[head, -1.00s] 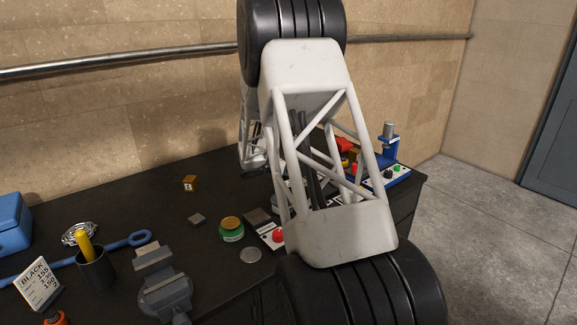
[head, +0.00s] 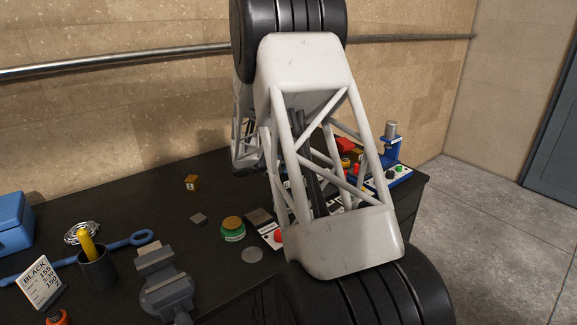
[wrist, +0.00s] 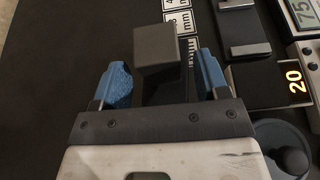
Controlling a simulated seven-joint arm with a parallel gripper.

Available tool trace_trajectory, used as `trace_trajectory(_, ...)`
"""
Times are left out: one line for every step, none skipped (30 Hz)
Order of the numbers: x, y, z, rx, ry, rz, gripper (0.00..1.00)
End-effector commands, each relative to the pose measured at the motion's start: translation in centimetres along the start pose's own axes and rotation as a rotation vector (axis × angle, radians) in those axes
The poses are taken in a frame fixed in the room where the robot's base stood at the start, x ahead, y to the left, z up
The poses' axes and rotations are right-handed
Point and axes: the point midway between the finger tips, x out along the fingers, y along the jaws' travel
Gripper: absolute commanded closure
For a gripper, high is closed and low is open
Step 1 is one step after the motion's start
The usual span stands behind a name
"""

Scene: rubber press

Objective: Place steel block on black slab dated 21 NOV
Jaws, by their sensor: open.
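In the wrist view my gripper (wrist: 161,62) has two blue fingers standing apart. A plain dark grey block (wrist: 158,45) shows between and just beyond the fingertips, with a gap on either side. It may be the steel block, but I cannot tell for sure. In the head view a small flat grey piece (head: 198,219) and a darker flat slab (head: 258,216) lie on the bench. No 21 NOV date is readable in either view, so I cannot tell which slab bears it. My arm hides much of the right side of the bench.
Number cards marked mm (wrist: 178,22), a dark flat plate (wrist: 241,35) and a lit 20 display (wrist: 294,82) lie at the right in the wrist view. A brass cube (head: 191,183), green tin (head: 232,234) and vise (head: 165,285) stand on the black bench (head: 125,205).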

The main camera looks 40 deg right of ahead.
Motion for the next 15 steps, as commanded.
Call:
trace_trajectory(-1.0,0.1,0.0,0.000,0.001,0.003,0.32)
trace_trajectory(-1.4,0.1,0.0,0.000,0.001,0.003,0.32)
trace_trajectory(-2.1,0.1,0.0,0.000,0.000,0.002,0.32)
trace_trajectory(-2.6,0.0,0.0,0.001,-0.001,0.002,0.32)
trace_trajectory(-3.1,0.0,0.0,0.001,-0.001,0.002,0.32)
trace_trajectory(-3.8,0.0,0.0,0.001,0.000,0.002,0.32)
trace_trajectory(-4.2,0.0,0.0,0.001,0.000,0.002,0.32)
trace_trajectory(-4.7,0.0,-0.1,0.000,0.001,0.002,0.32)
trace_trajectory(-5.2,0.0,-0.1,0.000,0.001,0.002,0.32)
trace_trajectory(-5.6,0.0,-0.1,0.000,0.000,0.002,0.32)
trace_trajectory(-6.0,0.0,0.0,0.000,0.000,0.002,0.32)
trace_trajectory(-6.5,0.0,0.0,0.000,0.000,0.002,0.32)
trace_trajectory(-6.8,0.0,0.0,0.000,0.000,0.001,0.32)
trace_trajectory(-7.1,0.0,0.0,0.000,0.000,0.001,0.32)
trace_trajectory(-7.4,0.0,0.0,0.000,0.000,0.000,0.32)
